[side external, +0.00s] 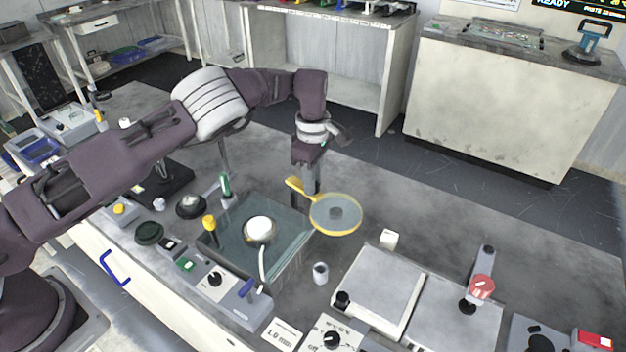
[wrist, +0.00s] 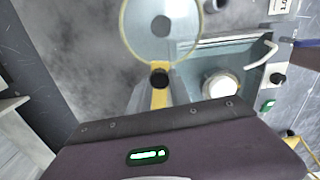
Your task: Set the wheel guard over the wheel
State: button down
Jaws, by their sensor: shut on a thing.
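The wheel guard (side external: 350,222) is a clear round disc with a yellow rim, a dark centre spot and a yellow handle. It also shows in the wrist view (wrist: 140,40). My gripper (side external: 309,188) is shut on the handle, which lies between the fingers in the wrist view (wrist: 160,97). The guard looks roughly level, to the right of the glassy basin (side external: 288,250); its height is hard to tell. A white round piece, apparently the wheel (side external: 259,229), sits in the basin, uncovered. It shows right of my gripper in the wrist view (wrist: 220,84).
A curved white spout (side external: 263,265) and a yellow-topped post (side external: 209,223) stand by the basin. A green-topped handle (side external: 226,185) rises behind it. A small grey cup (side external: 320,272) and a square metal plate (side external: 378,287) lie nearer the front. The bench behind the guard is clear.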

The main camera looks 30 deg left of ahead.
jog(key=shift+s, duration=0.1)
dwell(0.3)
jog(key=s+m, duration=0.1)
jog(key=m, duration=0.1)
jog(key=s+a+m, duration=0.1)
jog(key=m, duration=0.1)
jog(key=shift+s+r, duration=0.1)
jog(key=s+a+m, duration=0.3)
jog(key=a+m, duration=0.2)
jog(key=m, duration=0.7)
jog(key=shift+a, duration=0.5)
jog(key=c, duration=1.2)
grip_release()
jog(key=shift+s, duration=0.1)
